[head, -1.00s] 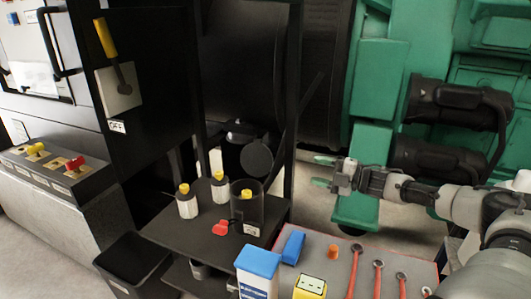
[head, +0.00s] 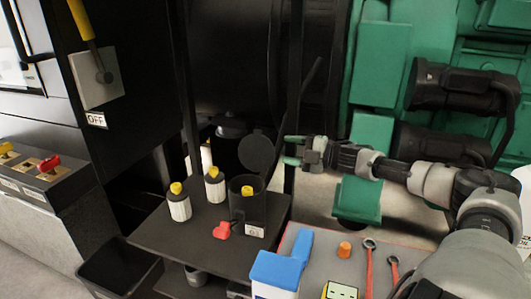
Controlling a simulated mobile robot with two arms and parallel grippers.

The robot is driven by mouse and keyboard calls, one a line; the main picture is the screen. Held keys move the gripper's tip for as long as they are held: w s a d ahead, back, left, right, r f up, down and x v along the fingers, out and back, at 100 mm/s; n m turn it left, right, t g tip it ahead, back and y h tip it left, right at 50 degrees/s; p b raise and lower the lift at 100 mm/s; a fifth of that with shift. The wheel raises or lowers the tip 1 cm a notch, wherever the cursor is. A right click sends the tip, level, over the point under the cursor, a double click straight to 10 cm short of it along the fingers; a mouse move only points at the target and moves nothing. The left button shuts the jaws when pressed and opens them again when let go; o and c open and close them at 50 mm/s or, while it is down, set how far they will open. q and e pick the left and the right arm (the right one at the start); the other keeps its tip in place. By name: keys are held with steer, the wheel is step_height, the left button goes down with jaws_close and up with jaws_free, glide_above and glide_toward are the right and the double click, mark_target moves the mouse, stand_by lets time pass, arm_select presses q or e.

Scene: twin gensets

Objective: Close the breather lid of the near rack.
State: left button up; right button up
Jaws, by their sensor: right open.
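The near rack's black shelf (head: 150,232) carries a dark open-topped cup (head: 238,207) with a white label and a yellow-capped piece inside. A round black breather lid (head: 256,153) stands raised, open, above the cup's back rim. My right gripper (head: 289,150) comes in from the right with green fingertips pointing left. It is open and empty, just right of the lid, beside the rack's post. In this view I cannot tell whether a fingertip touches the lid. My left gripper is not in view.
Two white, yellow-capped filters (head: 179,207) and a red piece (head: 222,231) share the shelf. A grey table with a blue-topped bottle (head: 280,272), an orange cap and red-handled tools stands in front. A black rack post rises behind my gripper. Green machinery (head: 380,70) fills the right background.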

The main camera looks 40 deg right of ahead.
mark_target(266, 145)
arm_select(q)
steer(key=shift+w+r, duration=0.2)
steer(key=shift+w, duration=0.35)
arm_select(e)
steer(key=shift+x, duration=3.7)
steer(key=shift+r, duration=0.1)
jaws_close()
